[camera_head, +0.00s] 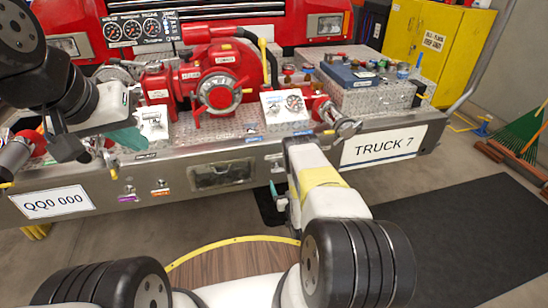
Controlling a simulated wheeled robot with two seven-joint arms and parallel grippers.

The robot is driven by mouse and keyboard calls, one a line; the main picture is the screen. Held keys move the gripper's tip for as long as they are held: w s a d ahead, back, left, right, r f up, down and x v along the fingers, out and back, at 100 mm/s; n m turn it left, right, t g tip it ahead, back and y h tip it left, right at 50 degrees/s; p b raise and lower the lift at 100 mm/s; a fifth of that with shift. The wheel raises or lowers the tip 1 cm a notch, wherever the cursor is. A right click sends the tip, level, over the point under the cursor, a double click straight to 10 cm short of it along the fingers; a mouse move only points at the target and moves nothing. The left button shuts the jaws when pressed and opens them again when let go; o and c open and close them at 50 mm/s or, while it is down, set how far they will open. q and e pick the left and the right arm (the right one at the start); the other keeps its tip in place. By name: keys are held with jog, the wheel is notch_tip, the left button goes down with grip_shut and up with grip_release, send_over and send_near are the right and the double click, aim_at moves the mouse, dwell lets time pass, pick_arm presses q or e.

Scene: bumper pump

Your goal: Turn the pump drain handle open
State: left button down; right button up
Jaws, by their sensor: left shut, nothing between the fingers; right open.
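The red pump (218,80) sits on the diamond-plate bumper deck of the truck. Small knobs with a purple label (128,198) and an orange label (160,192) are on the bumper's front face. A yellow lever (263,58) stands upright beside the pump. I cannot tell which handle is the drain handle; the labels are too small to read. My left gripper (126,139), with teal fingers, is shut and empty in front of the deck's left part, above the labelled knobs. My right gripper (280,190) is open, low in front of the bumper's middle, partly hidden by its arm.
The steel bumper (220,173) runs across the view, with a "TRUCK 7" plate (384,146) at right. A blue box (350,75) stands on the deck's right. A yellow cabinet (420,45) and a green broom (522,130) are farther right. The dark mat (460,230) is clear.

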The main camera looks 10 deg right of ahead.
aim_at(278, 172)
jog(key=w, duration=0.7)
jog(key=shift+w+a, duration=0.1)
jog(key=shift+w, duration=0.25)
jog(key=shift+c, duration=0.4)
jog(key=c, duration=1.3)
jog(key=n, duration=0.4)
jog(key=shift+a+n, duration=0.15)
jog(key=shift+n, duration=0.25)
jog(key=o, duration=1.4)
